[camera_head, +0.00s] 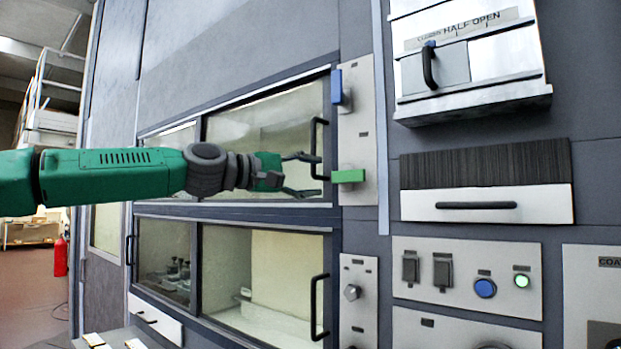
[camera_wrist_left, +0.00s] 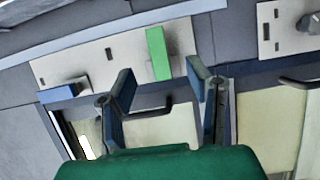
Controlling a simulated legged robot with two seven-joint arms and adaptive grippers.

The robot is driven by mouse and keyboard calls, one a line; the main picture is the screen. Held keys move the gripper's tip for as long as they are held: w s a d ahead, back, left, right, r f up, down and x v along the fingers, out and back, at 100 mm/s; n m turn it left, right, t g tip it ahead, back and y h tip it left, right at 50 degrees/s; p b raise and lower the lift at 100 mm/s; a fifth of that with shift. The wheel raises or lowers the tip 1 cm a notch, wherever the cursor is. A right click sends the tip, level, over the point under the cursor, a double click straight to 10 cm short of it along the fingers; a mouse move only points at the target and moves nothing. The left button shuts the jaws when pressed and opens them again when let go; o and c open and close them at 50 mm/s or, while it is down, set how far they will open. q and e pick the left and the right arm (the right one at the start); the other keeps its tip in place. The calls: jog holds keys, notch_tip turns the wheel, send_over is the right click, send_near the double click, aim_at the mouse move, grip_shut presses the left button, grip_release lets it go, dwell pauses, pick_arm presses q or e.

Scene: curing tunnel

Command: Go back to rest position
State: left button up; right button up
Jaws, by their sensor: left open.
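My left gripper (camera_head: 310,174) reaches in from the left on its green arm, in front of the upper glass window (camera_head: 265,125). Its two fingers are spread and empty. They are near the black door handle (camera_head: 314,148) and the green block (camera_head: 348,176) on the grey side panel. In the left wrist view, the open fingers (camera_wrist_left: 163,90) show with the dark handle (camera_wrist_left: 150,112) behind and between them, and the green block (camera_wrist_left: 158,54) just beyond. Whether a finger touches the handle I cannot tell. My right gripper is not in view.
A blue block (camera_head: 336,87) sits above the green one on the panel. A lower window with its own handle (camera_head: 318,307), a drawer (camera_head: 487,204), a half-open hatch (camera_head: 466,65) and a switch panel (camera_head: 466,274) surround it. A red extinguisher (camera_head: 61,256) stands at far left.

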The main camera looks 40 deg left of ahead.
pick_arm(q)
jog(key=shift+d, duration=0.1)
jog(key=shift+f, duration=0.1)
